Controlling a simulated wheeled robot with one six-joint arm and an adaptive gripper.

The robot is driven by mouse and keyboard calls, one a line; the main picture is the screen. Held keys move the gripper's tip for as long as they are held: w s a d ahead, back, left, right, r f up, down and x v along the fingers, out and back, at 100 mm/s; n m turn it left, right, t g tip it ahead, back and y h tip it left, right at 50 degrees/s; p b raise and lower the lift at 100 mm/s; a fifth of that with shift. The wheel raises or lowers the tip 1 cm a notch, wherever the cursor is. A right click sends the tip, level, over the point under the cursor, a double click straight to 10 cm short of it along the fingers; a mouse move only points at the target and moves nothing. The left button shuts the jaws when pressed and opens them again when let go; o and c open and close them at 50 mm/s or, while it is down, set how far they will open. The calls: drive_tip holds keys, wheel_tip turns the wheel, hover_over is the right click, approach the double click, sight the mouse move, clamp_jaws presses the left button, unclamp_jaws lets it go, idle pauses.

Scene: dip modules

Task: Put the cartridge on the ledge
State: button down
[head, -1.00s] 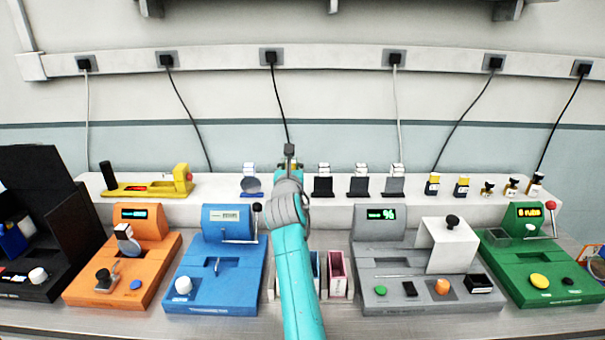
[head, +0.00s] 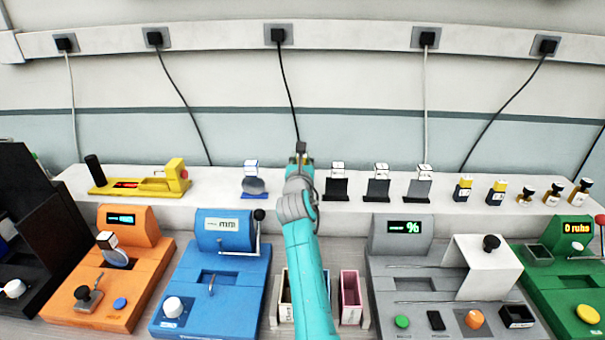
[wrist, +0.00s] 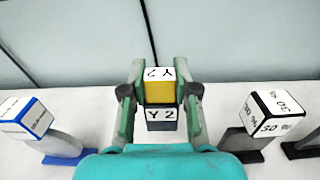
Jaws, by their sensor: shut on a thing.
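The cartridge (wrist: 160,88) has a white top face marked Y 2, a yellow body and a dark lower part with a Y 2 label. In the wrist view, my gripper (wrist: 160,98) is shut on it, with one finger on each side. The cartridge looks upright, over the white ledge (wrist: 92,106); I cannot tell whether its base touches the ledge. In the head view, my gripper (head: 300,162) is over the ledge (head: 222,186), between a blue-based stand and a black stand. My arm hides most of the cartridge there.
A white-and-blue cartridge on a blue stand (head: 254,182) is to the left. Black stands (head: 335,188) with white-topped cartridges are to the right. Yellow-capped cartridges (head: 463,188) and small bottles (head: 553,195) stand farther right. A yellow device (head: 140,186) occupies the ledge's left part.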

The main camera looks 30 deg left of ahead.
drive_tip(key=shift+f, duration=2.25)
drive_tip(key=shift+f, duration=0.2)
drive_tip(key=c, duration=0.9)
unclamp_jaws()
